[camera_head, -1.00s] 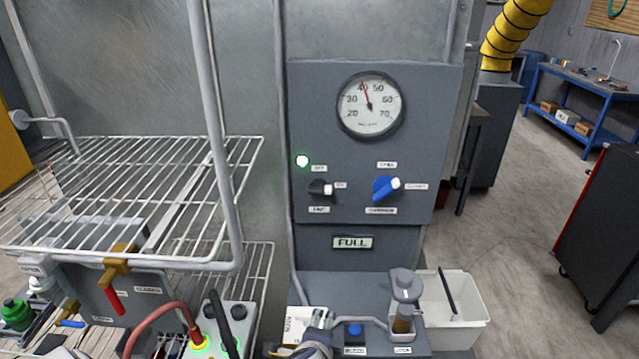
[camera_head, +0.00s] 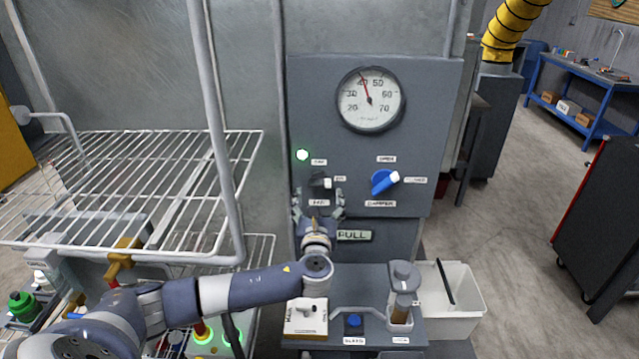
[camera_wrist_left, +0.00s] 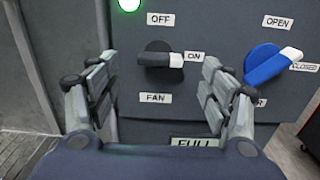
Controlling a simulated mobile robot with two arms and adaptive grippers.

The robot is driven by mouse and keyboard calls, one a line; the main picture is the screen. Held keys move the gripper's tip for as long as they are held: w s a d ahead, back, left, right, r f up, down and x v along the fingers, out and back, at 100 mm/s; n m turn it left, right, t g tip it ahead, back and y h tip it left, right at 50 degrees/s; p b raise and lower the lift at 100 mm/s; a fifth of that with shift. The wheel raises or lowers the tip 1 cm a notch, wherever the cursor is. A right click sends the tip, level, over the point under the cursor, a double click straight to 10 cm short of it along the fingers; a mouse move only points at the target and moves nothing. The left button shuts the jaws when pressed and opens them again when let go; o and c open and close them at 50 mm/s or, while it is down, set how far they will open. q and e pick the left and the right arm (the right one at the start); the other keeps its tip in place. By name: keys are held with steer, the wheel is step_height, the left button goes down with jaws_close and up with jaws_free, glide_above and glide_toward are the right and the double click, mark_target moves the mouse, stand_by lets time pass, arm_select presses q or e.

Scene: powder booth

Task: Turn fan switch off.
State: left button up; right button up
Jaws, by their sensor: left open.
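The fan switch (camera_head: 320,182) is a black rotary knob with a white tip on the grey control panel (camera_head: 430,120). Its white tip points right, at the ON label; the OFF label is above it and the FAN label below. A green light (camera_head: 303,155) glows above left of it. My left gripper (camera_head: 318,200) is open just below and in front of the knob. In the left wrist view the fan switch (camera_wrist_left: 155,60) shows between the spread fingers (camera_wrist_left: 157,85), with no visible contact. My right gripper is not in view.
A round gauge (camera_head: 370,99) is above. A wire rack (camera_head: 130,190) stands at left. A FULL sign (camera_head: 354,236) and a white bin (camera_head: 462,300) are below.

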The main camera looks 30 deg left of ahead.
mark_target(320, 185)
arm_select(q)
steer(key=shift+p+x, duration=0.75)
steer(key=shift+x, duration=2.6)
steer(key=shift+d, duration=0.1)
steer(key=c, duration=1.1)
